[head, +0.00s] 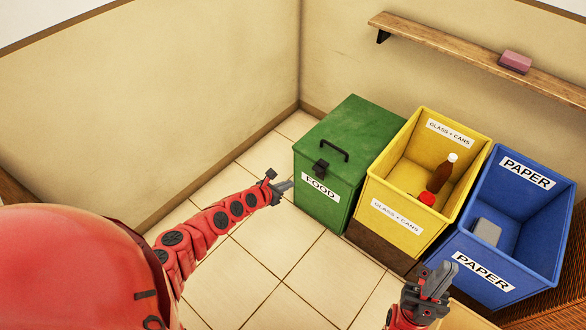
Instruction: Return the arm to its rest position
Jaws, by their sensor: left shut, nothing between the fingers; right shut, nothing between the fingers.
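My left arm (205,228) is red with black joints and reaches in from the lower left. My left gripper (284,187) is shut and empty, just left of the front of the green FOOD bin (335,160). My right gripper (440,276) is shut and empty, low in the picture in front of the blue PAPER bin (550,240). Only the end of my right arm shows at the bottom edge.
The green bin has its lid down. The open yellow GLASS + CANS bin (392,214) holds a brown bottle (444,173) and a red-topped item (427,199). A grey item (486,231) lies in the blue bin. A wall shelf (470,55) carries a pink block (515,62). Tiled floor (260,255) is clear.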

